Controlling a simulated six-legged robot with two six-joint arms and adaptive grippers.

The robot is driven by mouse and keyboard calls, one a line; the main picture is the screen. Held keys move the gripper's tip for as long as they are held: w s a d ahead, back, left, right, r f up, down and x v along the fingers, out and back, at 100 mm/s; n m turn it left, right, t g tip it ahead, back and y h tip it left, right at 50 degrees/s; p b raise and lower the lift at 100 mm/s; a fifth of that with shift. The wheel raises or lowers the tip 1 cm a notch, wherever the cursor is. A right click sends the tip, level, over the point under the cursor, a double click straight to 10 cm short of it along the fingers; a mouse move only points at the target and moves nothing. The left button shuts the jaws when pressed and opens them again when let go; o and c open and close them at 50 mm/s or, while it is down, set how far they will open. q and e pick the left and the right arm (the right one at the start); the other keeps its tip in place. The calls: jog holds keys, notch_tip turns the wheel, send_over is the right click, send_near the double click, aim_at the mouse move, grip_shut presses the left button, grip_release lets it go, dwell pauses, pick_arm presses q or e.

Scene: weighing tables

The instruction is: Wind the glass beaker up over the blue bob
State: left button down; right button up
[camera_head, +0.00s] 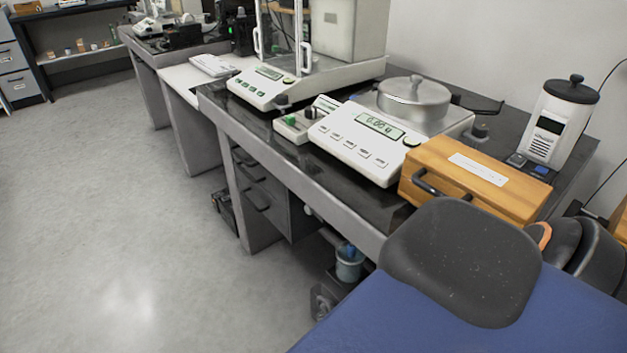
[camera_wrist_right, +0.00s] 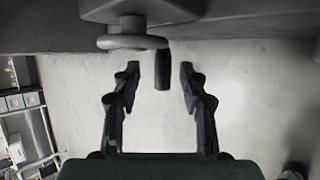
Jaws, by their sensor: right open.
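The glass beaker (camera_head: 350,266) stands under the front edge of the weighing table, low in the head view. The blue bob (camera_head: 348,249) shows at its mouth; whether it hangs inside or just above is too small to tell. A grey handwheel (camera_head: 323,302) sits low beside the beaker. In the right wrist view the wheel (camera_wrist_right: 125,42) is seen close, with a dark crank handle (camera_wrist_right: 162,72) standing out from it. My right gripper (camera_wrist_right: 160,78) is open, with the handle between its fingers and neither finger clearly touching it. My left gripper is not in view.
The dark-topped table (camera_head: 385,197) carries a balance (camera_head: 352,143) with a metal lidded pot (camera_head: 413,98), a wooden box (camera_head: 470,182) and a white device (camera_head: 559,125). Drawers (camera_head: 262,195) stand under it. The floor (camera_head: 120,220) at left is clear.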

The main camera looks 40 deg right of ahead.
jog(key=g, duration=0.1)
jog(key=w+r+g+p, duration=0.1)
jog(key=g, duration=0.1)
jog(key=shift+r+n+y, duration=0.1)
jog(key=shift+n+y, duration=0.3)
jog(key=shift+r, duration=0.1)
